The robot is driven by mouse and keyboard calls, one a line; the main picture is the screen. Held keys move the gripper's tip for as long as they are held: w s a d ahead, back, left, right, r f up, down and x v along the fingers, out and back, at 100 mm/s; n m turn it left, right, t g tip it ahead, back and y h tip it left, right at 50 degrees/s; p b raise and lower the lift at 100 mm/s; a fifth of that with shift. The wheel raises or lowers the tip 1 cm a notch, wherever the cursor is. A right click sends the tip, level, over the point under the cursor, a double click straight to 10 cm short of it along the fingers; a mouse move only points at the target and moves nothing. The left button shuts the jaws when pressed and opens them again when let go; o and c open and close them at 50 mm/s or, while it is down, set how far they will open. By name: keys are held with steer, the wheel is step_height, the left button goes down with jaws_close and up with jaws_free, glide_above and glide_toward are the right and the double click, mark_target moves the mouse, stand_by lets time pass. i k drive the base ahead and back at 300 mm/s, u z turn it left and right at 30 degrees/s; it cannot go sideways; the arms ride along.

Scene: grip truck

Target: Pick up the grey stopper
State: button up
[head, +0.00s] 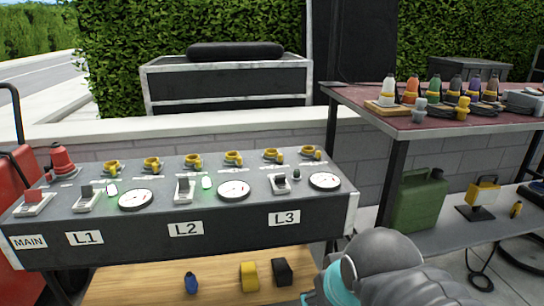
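A small grey piece (419,106), which looks like the grey stopper, stands upright at the front edge of the dark red tabletop (360,95) on the right. A similar yellow piece (463,107) stands to its right. Part of my grey arm with a teal band shows at the bottom centre-right, lower than the grey piece and apart from it. My gripper is not visible, so its fingers cannot be seen.
Several bottle-shaped pieces, white (389,89) to purple, stand in a row behind the grey piece. A control panel (135,240) with yellow fittings, switches and gauges fills the left. A green jerrycan (420,202) stands on the lower shelf. A blue piece (191,283) lies on the wooden board.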

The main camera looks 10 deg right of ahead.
mark_target(419, 113)
steer(key=k, duration=0.4)
steer(key=z, duration=0.25)
steer(key=i, duration=0.95)
steer(key=z, duration=0.95)
